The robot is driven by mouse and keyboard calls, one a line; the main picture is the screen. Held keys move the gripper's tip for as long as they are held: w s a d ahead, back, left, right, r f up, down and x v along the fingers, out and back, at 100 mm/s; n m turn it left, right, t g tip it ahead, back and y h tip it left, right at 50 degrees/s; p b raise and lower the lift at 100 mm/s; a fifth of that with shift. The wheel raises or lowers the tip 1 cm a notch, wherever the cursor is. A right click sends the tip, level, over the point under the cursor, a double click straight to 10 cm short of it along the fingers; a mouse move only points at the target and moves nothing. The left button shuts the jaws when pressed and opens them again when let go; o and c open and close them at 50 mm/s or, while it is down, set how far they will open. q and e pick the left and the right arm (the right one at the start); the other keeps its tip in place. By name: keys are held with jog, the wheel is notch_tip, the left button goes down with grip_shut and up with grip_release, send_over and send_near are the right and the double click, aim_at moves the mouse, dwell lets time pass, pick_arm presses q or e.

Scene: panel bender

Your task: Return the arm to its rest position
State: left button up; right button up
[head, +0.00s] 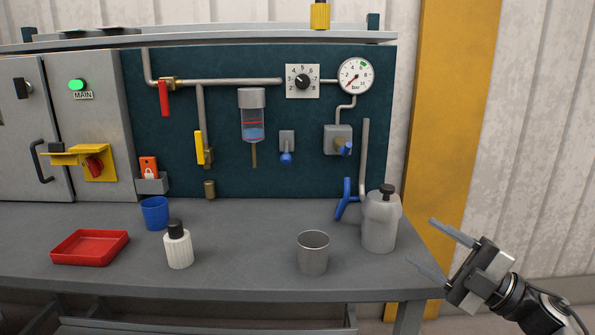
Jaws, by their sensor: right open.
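My right gripper (440,252) is at the lower right, beyond the right end of the bench. Its two grey fingers are spread apart and point left, with nothing between them. It is apart from the grey jug-like bottle with a black cap (380,225), which stands upright on the bench to its left. My right arm comes in from the bottom right corner. My left gripper is not in this view.
The grey bench (215,275) holds a metal cup (313,254), a white bottle (178,248), a blue cup (154,213) and a red tray (90,248). A teal panel (225,130) with valves and a gauge (355,76) stands behind. A yellow post (455,120) rises at right.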

jog(key=s+a+f+m+t+h, duration=0.2)
jog(key=s+f+m+t+h, duration=0.15)
jog(key=f+m+h, duration=0.4)
jog(key=s+a+f+m+t+h, duration=0.1)
jog(key=s+f+m+t+h, duration=0.3)
jog(key=f+m, duration=0.6)
jog(key=s+a+f+m+g+h, duration=0.2)
jog(key=s+f+g, duration=0.2)
jog(key=s+f, duration=0.2)
jog(key=s+a+f+m+g+h, duration=0.1)
jog(key=s+a+f+m+g, duration=0.2)
jog(key=s+f+g, duration=0.2)
jog(key=s+f, duration=0.1)
jog(key=s, duration=0.2)
jog(key=shift+s+m+h, duration=0.2)
jog(key=shift+m+h, duration=0.15)
jog(key=shift+f, duration=0.1)
